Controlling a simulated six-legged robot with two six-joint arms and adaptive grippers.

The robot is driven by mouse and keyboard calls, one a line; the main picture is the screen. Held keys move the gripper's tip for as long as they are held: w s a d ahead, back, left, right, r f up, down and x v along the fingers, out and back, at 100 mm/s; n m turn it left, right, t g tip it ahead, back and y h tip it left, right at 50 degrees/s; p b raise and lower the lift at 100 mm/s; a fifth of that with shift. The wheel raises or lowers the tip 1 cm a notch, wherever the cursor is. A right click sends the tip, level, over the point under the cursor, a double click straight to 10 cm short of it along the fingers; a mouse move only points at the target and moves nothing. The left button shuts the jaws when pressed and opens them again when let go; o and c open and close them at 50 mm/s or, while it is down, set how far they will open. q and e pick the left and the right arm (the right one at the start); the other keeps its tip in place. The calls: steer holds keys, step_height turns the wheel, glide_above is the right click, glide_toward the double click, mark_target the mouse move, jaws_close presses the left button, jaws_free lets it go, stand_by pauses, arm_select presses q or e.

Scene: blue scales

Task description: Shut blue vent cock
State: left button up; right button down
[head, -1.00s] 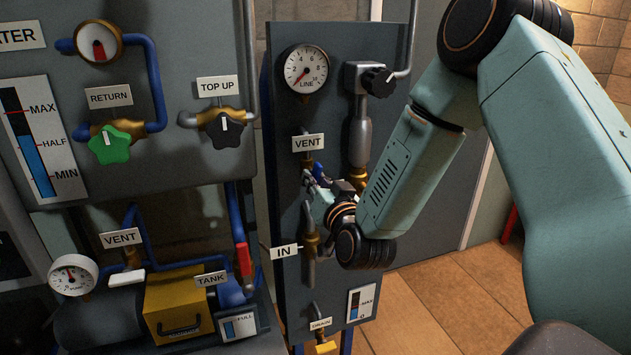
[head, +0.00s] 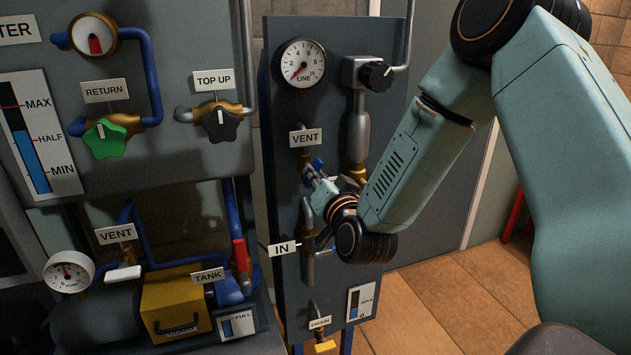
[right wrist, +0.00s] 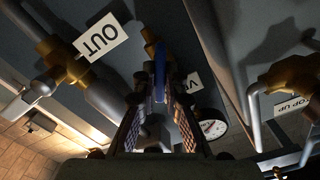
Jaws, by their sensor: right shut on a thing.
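The blue vent cock lever (head: 317,163) is on the narrow grey panel, just below its VENT label (head: 305,138). My right gripper (head: 316,176) is at the lever, coming from the lower right. In the right wrist view the lever (right wrist: 160,62) shows as a thin blue strip between the two fingers of the right gripper (right wrist: 159,85), which is shut on it. The fingers hide part of the lever and much of the cock's body, so its exact angle is hard to tell. My left gripper is not in view.
A LINE gauge (head: 303,63) and a black knob (head: 375,75) are above on the same panel. A pipe with an IN label (head: 282,250) is close below my gripper. To the left are a green RETURN knob (head: 105,138) and a second VENT label (head: 115,233).

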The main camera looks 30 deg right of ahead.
steer(key=m+b, duration=0.7)
steer(key=m, duration=0.4)
steer(key=shift+d+r, duration=0.1)
steer(key=shift+m, duration=0.5)
steer(key=c, duration=1.4)
jaws_free()
steer(key=v, duration=0.7)
steer(key=shift+s, duration=0.15)
